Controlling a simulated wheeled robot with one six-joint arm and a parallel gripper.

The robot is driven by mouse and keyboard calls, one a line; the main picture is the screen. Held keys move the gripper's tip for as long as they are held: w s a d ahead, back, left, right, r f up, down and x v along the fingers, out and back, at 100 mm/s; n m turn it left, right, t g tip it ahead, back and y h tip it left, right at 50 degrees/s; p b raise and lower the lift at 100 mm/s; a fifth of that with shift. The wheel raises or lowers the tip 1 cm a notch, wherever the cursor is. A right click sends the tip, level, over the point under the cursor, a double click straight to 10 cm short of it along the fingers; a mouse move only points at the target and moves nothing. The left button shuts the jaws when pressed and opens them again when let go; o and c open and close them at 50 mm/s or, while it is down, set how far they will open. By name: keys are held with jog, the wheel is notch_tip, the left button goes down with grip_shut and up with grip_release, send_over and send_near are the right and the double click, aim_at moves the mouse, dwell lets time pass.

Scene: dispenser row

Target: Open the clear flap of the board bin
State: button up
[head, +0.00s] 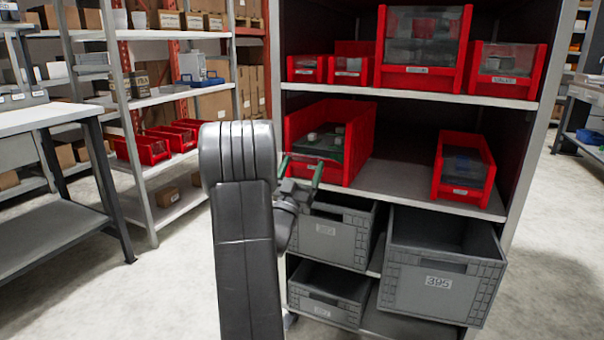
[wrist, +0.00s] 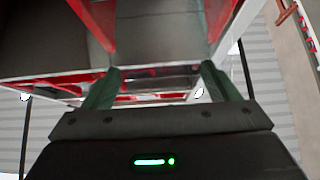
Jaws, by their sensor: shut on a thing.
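The board bin (head: 358,142) is a red open-fronted bin at the left of the middle shelf. Green boards with pale parts (head: 322,140) show inside it. My gripper (head: 303,172) is at the bin's lower front, partly hidden behind my grey arm. In the wrist view its two dark green fingers (wrist: 160,82) reach up on either side of the lower edge of a clear panel, the flap (wrist: 160,38). The gripper is shut on the flap, with the fingers apart. The exact contact and how far the flap is tilted cannot be told.
Another red bin (head: 463,172) stands at the right of the middle shelf, and several more stand on the shelf above. Grey crates, one marked 395 (head: 440,282), jut out below. A side rack (head: 150,215) and a workbench (head: 45,118) stand to the left.

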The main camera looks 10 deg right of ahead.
notch_tip(320, 180, down, 2)
jog(key=shift+b, duration=0.7)
jog(key=o, duration=1.3)
jog(key=shift+w+d, duration=0.1)
jog(key=p+v, duration=0.1)
jog(key=v, duration=1.3)
jog(key=shift+r, duration=0.1)
